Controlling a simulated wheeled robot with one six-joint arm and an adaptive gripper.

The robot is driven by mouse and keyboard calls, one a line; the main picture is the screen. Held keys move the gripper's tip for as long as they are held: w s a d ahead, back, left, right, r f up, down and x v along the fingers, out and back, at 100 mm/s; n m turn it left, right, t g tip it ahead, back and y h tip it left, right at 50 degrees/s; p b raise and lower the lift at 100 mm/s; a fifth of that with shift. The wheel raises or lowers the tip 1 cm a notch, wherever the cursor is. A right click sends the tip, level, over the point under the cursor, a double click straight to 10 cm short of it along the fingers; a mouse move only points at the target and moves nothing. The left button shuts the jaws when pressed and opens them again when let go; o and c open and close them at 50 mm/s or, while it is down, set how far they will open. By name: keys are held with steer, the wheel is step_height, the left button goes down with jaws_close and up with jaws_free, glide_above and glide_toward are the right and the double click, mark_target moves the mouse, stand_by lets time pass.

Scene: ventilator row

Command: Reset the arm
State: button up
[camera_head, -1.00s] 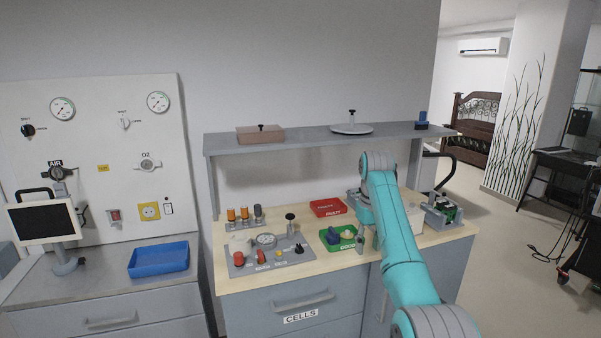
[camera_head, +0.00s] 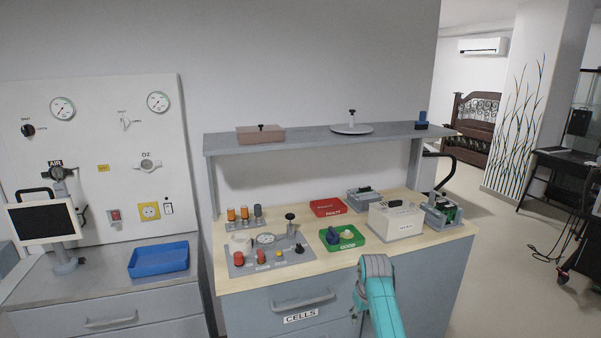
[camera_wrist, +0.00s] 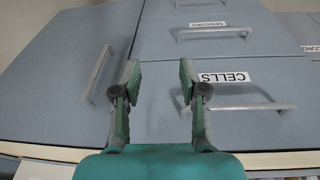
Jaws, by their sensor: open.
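My teal arm (camera_head: 382,305) is low in front of the bench in the head view, before the drawer fronts. My gripper (camera_wrist: 160,80) shows in the wrist view with its two fingers wide apart and nothing between them. It faces the grey drawer fronts, with the CELLS label (camera_wrist: 224,77) and its handle (camera_wrist: 240,107) to the right of the fingers. In the head view the gripper is mostly hidden behind the arm.
The bench top holds a green GOOD tray (camera_head: 352,243), a red tray (camera_head: 328,207), a white box (camera_head: 396,221) and a knob panel (camera_head: 268,253). A shelf (camera_head: 300,139) stands above. A blue tray (camera_head: 158,259) is at left. Open floor lies at right.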

steer(key=s+f+t, duration=0.3)
steer(key=s+f, duration=1.1)
steer(key=f, duration=0.5)
steer(key=s+f+m+t, duration=0.1)
steer(key=s+f+t, duration=0.25)
steer(key=s, duration=1.55)
steer(key=s+r+t, duration=0.1)
steer(key=s+r, duration=0.2)
steer(key=s, duration=0.3)
steer(key=s+r+m+t, duration=0.1)
steer(key=s+r, duration=0.2)
steer(key=s, duration=0.4)
steer(key=s+r+t, duration=0.1)
steer(key=s+r, duration=0.2)
steer(key=s, duration=0.3)
steer(key=s+r+t, duration=0.1)
steer(key=s+r, duration=0.5)
steer(key=r, duration=0.4)
steer(key=s+r+t, duration=0.1)
steer(key=s+r, duration=0.6)
steer(key=r, duration=0.3)
steer(key=shift+s+m+t, duration=0.15)
steer(key=shift+m+t, duration=0.2)
steer(key=shift+m, duration=0.05)
